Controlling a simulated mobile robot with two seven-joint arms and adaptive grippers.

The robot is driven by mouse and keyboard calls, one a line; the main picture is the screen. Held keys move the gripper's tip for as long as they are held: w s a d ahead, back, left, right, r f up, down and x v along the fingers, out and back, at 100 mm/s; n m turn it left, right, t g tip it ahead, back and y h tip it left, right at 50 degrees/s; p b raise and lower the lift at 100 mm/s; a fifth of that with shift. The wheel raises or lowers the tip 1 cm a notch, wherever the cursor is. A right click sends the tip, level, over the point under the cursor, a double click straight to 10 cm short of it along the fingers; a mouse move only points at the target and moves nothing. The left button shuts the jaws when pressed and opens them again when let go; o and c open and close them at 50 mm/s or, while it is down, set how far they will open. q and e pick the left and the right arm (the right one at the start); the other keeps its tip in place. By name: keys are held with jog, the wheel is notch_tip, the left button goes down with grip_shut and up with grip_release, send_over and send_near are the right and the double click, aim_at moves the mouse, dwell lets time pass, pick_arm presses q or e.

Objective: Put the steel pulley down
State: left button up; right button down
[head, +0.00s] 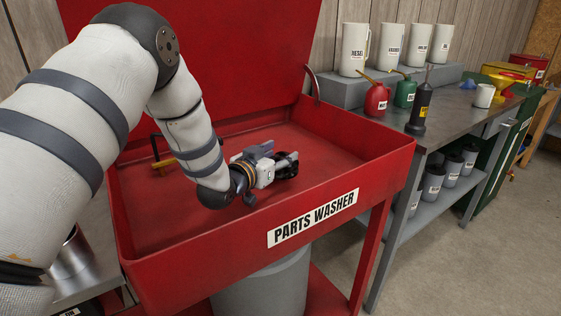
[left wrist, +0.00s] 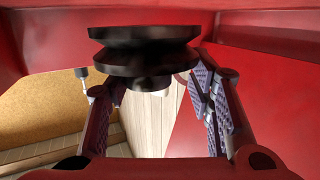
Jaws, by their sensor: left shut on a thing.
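The steel pulley (head: 288,165) is dark and grooved. My left gripper (head: 274,164) is shut on it and holds it inside the red parts washer (head: 225,228), low over the basin. In the left wrist view the pulley (left wrist: 145,50) fills the top middle, its hub between the two fingers of the gripper (left wrist: 153,88). I cannot tell from the head view whether the pulley touches the basin floor. My right gripper is not in view.
The washer's raised red lid (head: 200,50) stands behind the basin, and its front wall carries a label. A brass-coloured fitting (head: 163,163) sits at the basin's left. A grey workbench (head: 455,118) with cans and jugs stands at right. The basin floor is mostly clear.

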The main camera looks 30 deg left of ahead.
pick_arm(q)
jog(key=shift+f, duration=0.9)
jog(key=shift+s+f, duration=0.1)
jog(key=shift+f, duration=0.1)
jog(key=o, duration=1.4)
jog(key=shift+f, duration=0.15)
jog(key=shift+o, duration=0.7)
jog(key=shift+s+f, duration=0.1)
jog(key=shift+f, duration=0.1)
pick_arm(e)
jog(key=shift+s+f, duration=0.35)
pick_arm(q)
jog(key=shift+r, duration=0.3)
jog(key=shift+s+r, duration=0.15)
jog(key=shift+r, duration=0.2)
jog(key=s, duration=0.3)
jog(key=s+r+p, duration=0.1)
jog(key=s, duration=0.3)
jog(key=s+r+p, duration=0.1)
jog(key=s, duration=0.2)
jog(key=shift+s+d+r, duration=0.15)
jog(key=shift+s+d, duration=0.1)
jog(key=shift+d, duration=0.1)
jog(key=shift+s, duration=0.35)
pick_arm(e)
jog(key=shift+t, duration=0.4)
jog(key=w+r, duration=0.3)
